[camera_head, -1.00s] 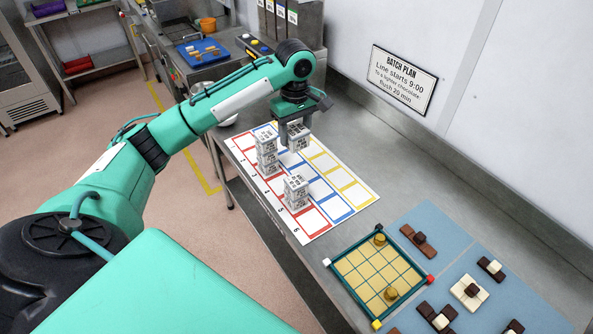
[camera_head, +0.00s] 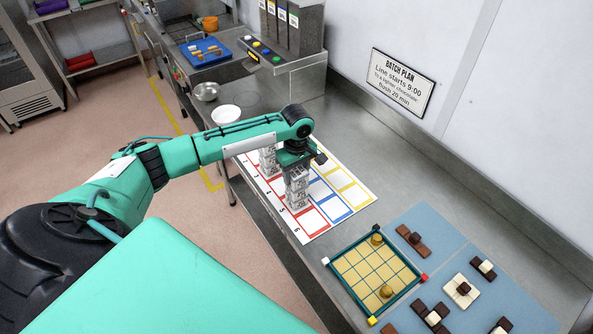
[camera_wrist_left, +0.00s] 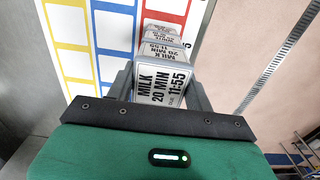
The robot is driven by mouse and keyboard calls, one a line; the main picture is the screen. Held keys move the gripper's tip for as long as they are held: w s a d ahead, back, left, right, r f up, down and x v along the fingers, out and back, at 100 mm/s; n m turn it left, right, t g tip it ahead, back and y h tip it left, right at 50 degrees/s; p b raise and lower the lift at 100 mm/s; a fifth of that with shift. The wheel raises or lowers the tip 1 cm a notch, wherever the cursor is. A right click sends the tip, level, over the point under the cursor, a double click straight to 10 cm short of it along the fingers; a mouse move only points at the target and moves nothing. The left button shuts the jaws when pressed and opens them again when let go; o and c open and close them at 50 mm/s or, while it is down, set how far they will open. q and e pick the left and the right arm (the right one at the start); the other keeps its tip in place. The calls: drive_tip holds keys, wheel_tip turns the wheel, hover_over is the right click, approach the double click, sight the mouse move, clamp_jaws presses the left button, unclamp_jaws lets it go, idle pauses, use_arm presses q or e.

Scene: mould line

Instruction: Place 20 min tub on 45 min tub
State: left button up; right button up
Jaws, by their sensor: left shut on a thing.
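My left gripper (camera_head: 297,168) is shut on a white tub (camera_head: 297,176). In the left wrist view, the held tub (camera_wrist_left: 163,85) is labelled MILK, 20 MIN, 11:55. It is directly above another white tub (camera_head: 297,197) in the red column of the sheet. I cannot tell whether the two touch. The lower tub's label is too small to read in the head view. In the left wrist view, more labelled tubs (camera_wrist_left: 164,50) show behind the held one. A second tub stack (camera_head: 267,160) is farther back, partly hidden by my arm. My right gripper is not in view.
The numbered sheet (camera_head: 351,190) has red, blue and yellow boxes; its visible blue and yellow boxes are empty. A gridded tray (camera_head: 362,268) and blue mats (camera_head: 432,222) with chocolate pieces lie nearer. A white bowl (camera_head: 226,115) stands behind my arm. The wall borders the counter.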

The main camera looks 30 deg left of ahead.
sight(297, 171)
use_arm(q)
drive_tip(key=o, duration=0.7)
drive_tip(key=shift+f, duration=0.1)
drive_tip(key=o, duration=0.3)
drive_tip(key=shift+r, duration=0.45)
drive_tip(key=shift+r+b, duration=1.8)
drive_tip(key=shift+r, duration=3.9)
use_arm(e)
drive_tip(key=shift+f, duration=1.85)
